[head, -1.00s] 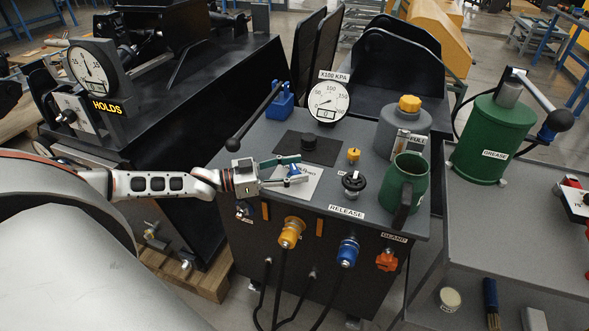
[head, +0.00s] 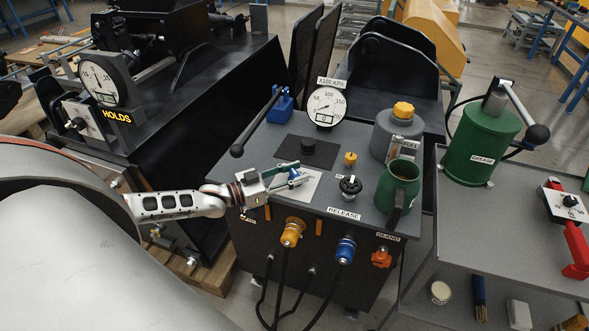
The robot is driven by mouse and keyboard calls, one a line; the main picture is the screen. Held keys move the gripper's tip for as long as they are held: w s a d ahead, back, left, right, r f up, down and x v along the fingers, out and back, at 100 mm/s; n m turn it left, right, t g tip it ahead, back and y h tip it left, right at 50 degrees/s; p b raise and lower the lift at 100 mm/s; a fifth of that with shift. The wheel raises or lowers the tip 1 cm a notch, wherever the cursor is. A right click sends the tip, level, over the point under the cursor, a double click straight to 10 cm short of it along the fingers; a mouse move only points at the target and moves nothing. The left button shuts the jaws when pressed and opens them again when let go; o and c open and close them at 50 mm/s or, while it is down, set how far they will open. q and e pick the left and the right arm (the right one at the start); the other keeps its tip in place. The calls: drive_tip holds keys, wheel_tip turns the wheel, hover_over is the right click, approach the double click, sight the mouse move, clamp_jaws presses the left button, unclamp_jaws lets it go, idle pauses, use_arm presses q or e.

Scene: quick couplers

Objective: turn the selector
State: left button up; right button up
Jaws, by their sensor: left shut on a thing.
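The selector (head: 293,173) shows as a small blue handle on a white plate (head: 305,187) at the left of the grey cart top. My left gripper (head: 297,176) reaches in from the left, low over the plate, and is shut on the selector's blue handle. Its fingers hide most of the handle and part of the plate's print, so I cannot read the selector's position. My right gripper is not in view.
A black-knobbed valve (head: 350,185) and green mug (head: 399,189) stand to the right. A pressure gauge (head: 325,104) and blue-based lever (head: 281,104) stand behind. The RELEASE label (head: 343,213) is near the front edge, above hose couplers.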

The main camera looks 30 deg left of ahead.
use_arm(q)
drive_tip(key=o, duration=1.1)
drive_tip(key=v, duration=1.2)
